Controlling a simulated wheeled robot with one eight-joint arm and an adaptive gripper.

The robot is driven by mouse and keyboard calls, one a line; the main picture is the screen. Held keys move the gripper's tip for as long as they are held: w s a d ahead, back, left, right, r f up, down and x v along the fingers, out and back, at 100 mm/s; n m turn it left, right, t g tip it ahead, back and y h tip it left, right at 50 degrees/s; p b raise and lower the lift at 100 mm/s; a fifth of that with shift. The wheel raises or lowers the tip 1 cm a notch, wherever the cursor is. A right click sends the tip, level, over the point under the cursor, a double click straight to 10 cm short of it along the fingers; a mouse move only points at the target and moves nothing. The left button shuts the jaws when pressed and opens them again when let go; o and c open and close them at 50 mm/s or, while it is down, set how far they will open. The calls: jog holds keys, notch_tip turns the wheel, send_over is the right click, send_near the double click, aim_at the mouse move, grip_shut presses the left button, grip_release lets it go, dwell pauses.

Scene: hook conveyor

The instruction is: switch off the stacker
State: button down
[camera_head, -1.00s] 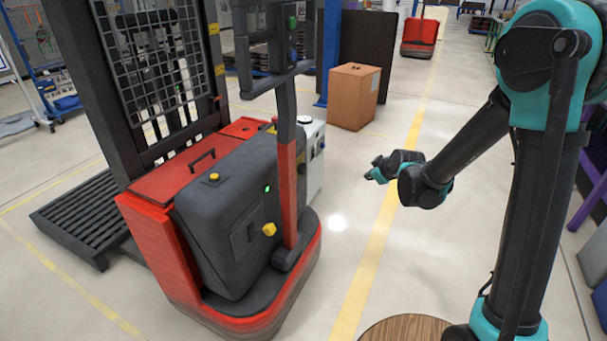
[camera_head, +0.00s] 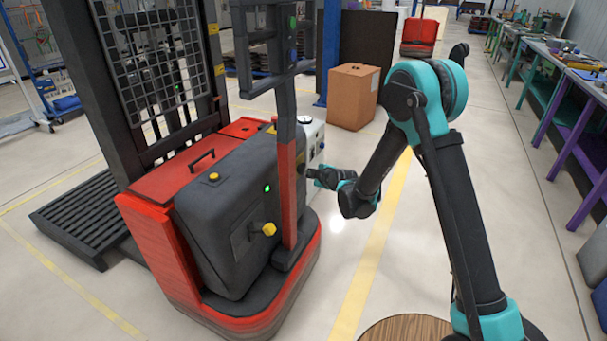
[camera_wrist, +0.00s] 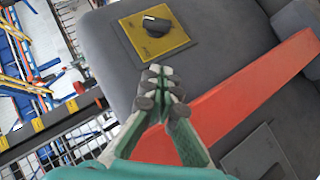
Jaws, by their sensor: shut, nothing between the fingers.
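The stacker (camera_head: 165,185) is a red and black machine at the left of the head view, with a dark grey cover (camera_head: 225,205). A green light (camera_head: 267,188) is lit on the cover. In the wrist view, a black rotary knob (camera_wrist: 156,26) sits on a yellow plate (camera_wrist: 172,46) on a grey cover. My gripper (camera_head: 310,173) is shut and empty, just right of the stacker's upright post (camera_head: 288,190). In the wrist view its closed fingertips (camera_wrist: 160,72) appear below the knob in the picture; contact is not visible.
The post also crosses the wrist view as a red bar (camera_wrist: 245,100). A white control box (camera_head: 314,140) stands behind the post. A cardboard box (camera_head: 354,97) is on the floor behind. Workbenches (camera_head: 570,80) line the right. The floor between is clear.

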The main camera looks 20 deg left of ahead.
aim_at(300, 172)
jog(key=x, duration=0.4)
jog(key=d+x, duration=0.1)
jog(key=x, duration=0.3)
jog(key=w+f+x, duration=0.1)
jog(key=x, duration=0.3)
jog(key=shift+d, duration=0.35)
jog(key=shift+w+f, duration=0.35)
jog(key=shift+w, duration=0.15)
